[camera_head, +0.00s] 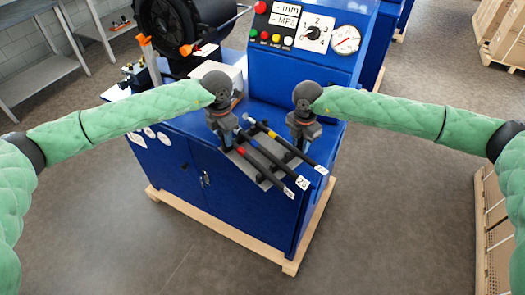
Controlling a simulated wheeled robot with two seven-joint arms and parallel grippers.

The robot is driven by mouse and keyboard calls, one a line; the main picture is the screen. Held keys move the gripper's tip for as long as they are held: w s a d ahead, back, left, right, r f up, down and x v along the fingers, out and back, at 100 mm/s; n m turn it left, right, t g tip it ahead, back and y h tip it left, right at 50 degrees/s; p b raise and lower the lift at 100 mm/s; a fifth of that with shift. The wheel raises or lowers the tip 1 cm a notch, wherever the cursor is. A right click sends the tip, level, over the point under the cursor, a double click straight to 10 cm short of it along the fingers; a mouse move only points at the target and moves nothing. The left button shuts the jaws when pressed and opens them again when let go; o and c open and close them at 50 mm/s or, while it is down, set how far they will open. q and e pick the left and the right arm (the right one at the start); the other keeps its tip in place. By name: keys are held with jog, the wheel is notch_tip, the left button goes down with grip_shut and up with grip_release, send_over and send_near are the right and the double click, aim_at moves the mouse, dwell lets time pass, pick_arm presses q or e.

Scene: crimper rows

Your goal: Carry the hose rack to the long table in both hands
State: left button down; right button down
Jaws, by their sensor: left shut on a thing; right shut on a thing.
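The hose rack (250,171) is a grey frame holding black hoses with red, blue and yellow bands and white end tags. It is at the front of the blue crimping machine's top (190,122), its tagged ends toward me. I cannot tell whether it touches that top. My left gripper (226,143) is shut on the rack's left side. My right gripper (299,143) is shut on its right side. The gripper bodies hide the fingertips and the grip points. A grey table (38,78) stands at the top left; I cannot tell if it is the long table.
The machine's control panel (310,66) rises just behind the rack. A black hose reel (170,32) and a white box (228,74) stand behind left. The machine sits on a wooden pallet (225,230). Crates (492,225) stand at the right. The grey floor (400,180) between is clear.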

pick_arm(q)
jog(key=shift+r, duration=0.3)
pick_arm(e)
jog(key=shift+r, duration=0.3)
